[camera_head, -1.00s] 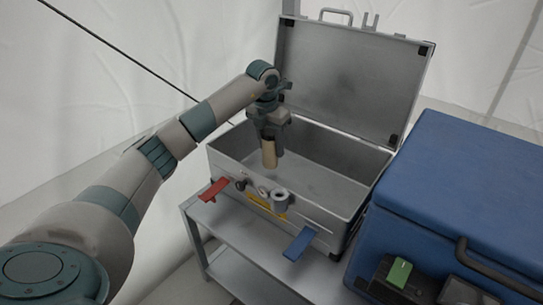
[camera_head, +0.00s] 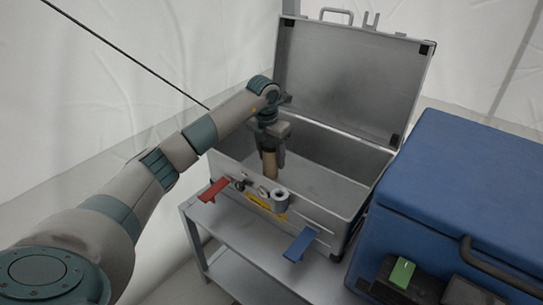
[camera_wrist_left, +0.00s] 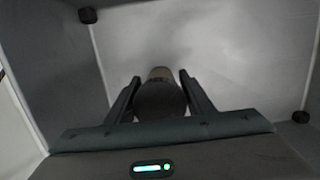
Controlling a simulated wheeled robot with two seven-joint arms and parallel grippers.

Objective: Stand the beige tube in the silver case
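The silver case (camera_head: 322,222) stands open on a grey table, its lid (camera_head: 350,80) tilted up at the back. My left gripper (camera_head: 270,155) is inside the case, near its left end. It is shut on the beige tube (camera_head: 269,166), which points down, roughly upright. The tube's lower end is hidden behind the case's front wall, so I cannot tell whether it touches the floor. In the left wrist view the tube (camera_wrist_left: 160,98) sits between the two fingers, above the pale case floor (camera_wrist_left: 225,60). My right gripper is not in view.
A blue box (camera_head: 465,180) stands close on the right, with a black device with a green part (camera_head: 402,272) before it. A red latch (camera_head: 213,190) and a blue latch (camera_head: 300,244) stick out from the case front. The case's right half looks empty.

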